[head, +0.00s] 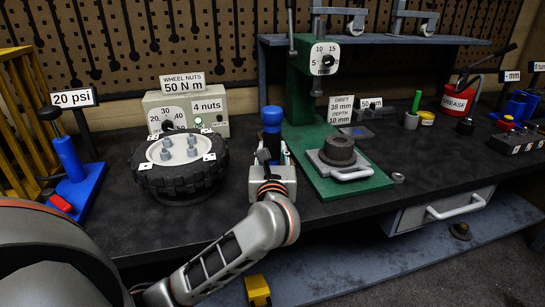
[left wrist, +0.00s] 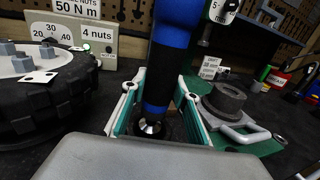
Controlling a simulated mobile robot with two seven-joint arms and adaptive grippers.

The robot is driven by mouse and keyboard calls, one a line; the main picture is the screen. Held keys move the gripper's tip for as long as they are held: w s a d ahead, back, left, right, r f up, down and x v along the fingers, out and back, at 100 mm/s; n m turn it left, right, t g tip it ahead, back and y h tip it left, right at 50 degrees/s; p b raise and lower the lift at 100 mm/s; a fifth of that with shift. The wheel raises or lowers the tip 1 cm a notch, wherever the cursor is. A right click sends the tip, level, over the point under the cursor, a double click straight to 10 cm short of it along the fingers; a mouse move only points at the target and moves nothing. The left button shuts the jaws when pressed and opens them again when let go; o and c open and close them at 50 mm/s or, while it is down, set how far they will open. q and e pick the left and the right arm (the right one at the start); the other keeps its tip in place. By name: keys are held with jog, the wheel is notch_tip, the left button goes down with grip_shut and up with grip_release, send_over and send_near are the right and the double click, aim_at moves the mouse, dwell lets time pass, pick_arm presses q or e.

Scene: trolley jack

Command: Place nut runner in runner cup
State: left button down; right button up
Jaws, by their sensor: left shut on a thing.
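The nut runner (head: 271,118) is blue on top with a black lower part, and stands upright in my left gripper (head: 270,160). In the left wrist view the nut runner (left wrist: 168,70) is between the two fingers (left wrist: 156,108), and its silver tip points down. My left gripper is shut on it, in front of the grey torque box and right of the wheel. I cannot make out the runner cup clearly; a dark shape shows behind the silver tip, and the gripper hides most of that spot. My right gripper is not in view.
The wheel (head: 180,178) with several nuts is close on the left. The grey torque box (head: 187,108) stands behind. The green press (head: 300,85) with its base and a grey plate (head: 340,160) is close on the right. The bench front edge is below.

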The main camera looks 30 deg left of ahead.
pick_arm(q)
jog(key=shift+f, duration=0.55)
jog(key=c, duration=1.6)
grip_release()
jog(key=shift+o, duration=0.2)
jog(key=shift+s+d+f, duration=0.1)
